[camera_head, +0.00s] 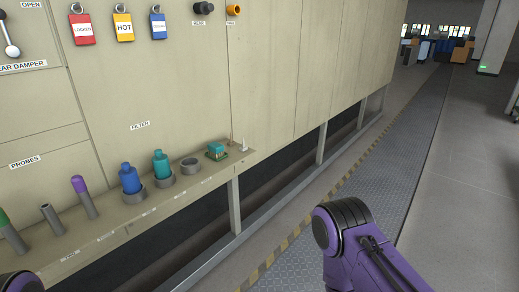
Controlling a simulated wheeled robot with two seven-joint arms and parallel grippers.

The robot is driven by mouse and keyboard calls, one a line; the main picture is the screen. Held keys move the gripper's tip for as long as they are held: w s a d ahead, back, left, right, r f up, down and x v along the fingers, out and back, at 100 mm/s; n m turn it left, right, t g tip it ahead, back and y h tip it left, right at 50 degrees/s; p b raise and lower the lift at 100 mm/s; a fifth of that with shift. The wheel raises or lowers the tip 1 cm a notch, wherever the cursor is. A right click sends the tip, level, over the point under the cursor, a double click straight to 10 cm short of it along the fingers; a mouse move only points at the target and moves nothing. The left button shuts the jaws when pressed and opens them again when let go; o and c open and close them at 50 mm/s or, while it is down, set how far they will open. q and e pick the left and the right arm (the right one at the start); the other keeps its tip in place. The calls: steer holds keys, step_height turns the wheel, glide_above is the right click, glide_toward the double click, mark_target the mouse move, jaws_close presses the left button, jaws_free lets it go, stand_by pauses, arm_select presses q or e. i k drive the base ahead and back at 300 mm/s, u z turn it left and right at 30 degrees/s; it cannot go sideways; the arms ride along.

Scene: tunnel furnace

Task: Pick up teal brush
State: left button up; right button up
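A small teal block with a darker green lower part, which looks like the teal brush (216,149), sits on the shelf (120,237) near its right end. Its fine detail is too small to tell. Neither of my grippers is in view. A purple and black link of my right arm shows at the bottom right, well apart from the brush. A small dark part of my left arm shows at the bottom left corner.
Left of the brush are an empty grey ring (191,166), a teal bottle (161,164), a blue bottle (130,179) and a purple-topped probe (83,195). Thin upright pegs (243,145) stand right of it. Beige panels (290,60) rise behind; the walkway (400,130) is clear.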

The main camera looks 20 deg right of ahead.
mark_target(216, 150)
steer(key=z, duration=2.1)
steer(key=i, duration=1.45)
steer(key=u, duration=0.15)
